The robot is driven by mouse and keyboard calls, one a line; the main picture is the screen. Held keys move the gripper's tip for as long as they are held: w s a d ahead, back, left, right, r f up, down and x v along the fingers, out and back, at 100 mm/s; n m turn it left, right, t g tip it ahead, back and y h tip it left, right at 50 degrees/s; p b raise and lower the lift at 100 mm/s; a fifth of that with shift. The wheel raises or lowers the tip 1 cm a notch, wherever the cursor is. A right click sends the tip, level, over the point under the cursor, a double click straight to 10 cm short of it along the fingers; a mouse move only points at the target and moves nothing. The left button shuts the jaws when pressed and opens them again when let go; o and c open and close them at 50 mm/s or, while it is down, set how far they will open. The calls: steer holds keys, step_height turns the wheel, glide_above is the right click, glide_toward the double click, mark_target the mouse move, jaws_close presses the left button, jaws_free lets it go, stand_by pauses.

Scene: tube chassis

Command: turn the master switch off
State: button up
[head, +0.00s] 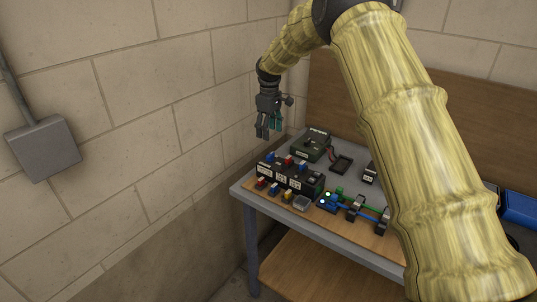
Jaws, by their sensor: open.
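A dark green box (312,147) with a pale label and a small dark lever or knob on top stands at the back left of the bench; it may carry the master switch, but its marking is too small to read. The lever's position cannot be made out. My gripper (267,133) points down, open and empty. In the picture it is left of the green box and above the black box, apart from both. The near part of my arm covers much of the bench's right side.
A black box (290,178) with white labels and red and blue parts sits at the bench's (240,189) left edge. Blue and green tubes (369,209) lie in front. A blue bin (519,208) is at the right. Block walls close in the left; a wooden board (335,100) stands behind.

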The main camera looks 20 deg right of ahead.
mark_target(270, 154)
steer(key=f+p, duration=0.1)
steer(key=f, duration=0.4)
steer(key=f+p, duration=0.2)
steer(key=f, duration=0.3)
steer(key=shift+s+d, duration=0.15)
steer(key=shift+d, duration=0.05)
steer(key=shift+c, duration=0.6)
steer(key=c, duration=0.9)
